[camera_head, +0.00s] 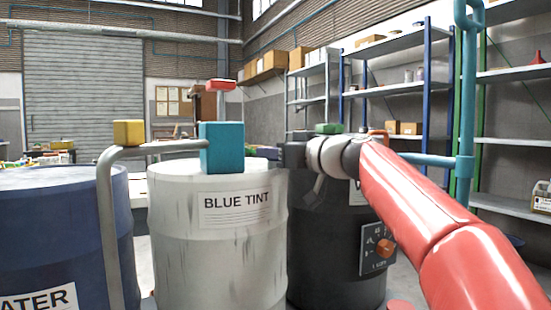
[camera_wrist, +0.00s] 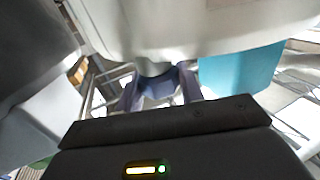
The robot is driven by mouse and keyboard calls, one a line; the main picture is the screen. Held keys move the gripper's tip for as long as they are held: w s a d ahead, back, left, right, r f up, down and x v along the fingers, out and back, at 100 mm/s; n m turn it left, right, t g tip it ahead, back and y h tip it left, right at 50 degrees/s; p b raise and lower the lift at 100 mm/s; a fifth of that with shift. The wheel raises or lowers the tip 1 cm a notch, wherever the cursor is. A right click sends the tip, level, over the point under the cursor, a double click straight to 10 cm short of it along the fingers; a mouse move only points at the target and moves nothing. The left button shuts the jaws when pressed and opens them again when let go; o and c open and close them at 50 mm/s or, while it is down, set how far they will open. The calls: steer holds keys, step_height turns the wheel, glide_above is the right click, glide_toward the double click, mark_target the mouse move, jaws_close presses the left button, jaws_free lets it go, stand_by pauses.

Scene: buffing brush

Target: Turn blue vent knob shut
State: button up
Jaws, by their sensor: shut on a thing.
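The white drum (camera_head: 217,240) labelled BLUE TINT stands in the middle of the head view, with a teal block (camera_head: 222,148) at its top. My gripper (camera_head: 277,153) reaches in from the right at the drum's top right edge. In the wrist view my gripper's two fingers (camera_wrist: 160,88) are closed around a small bluish knob (camera_wrist: 157,87), which sits below a pale stub. The teal block (camera_wrist: 240,70) is just right of the fingers there. In the head view the knob is hidden or too small to make out, and its turn angle cannot be told.
A grey bent pipe (camera_head: 108,200) with a yellow block (camera_head: 128,133) stands left of the drum. A dark blue drum (camera_head: 60,225) is further left. Shelves (camera_head: 400,90) line the back right.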

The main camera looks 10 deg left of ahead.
steer(key=shift+m+t+h, duration=0.7)
steer(key=shift+m+t, duration=0.1)
steer(key=shift+t, duration=0.2)
steer(key=o, duration=1)
steer(key=b+v, duration=0.1)
steer(key=v, duration=0.7)
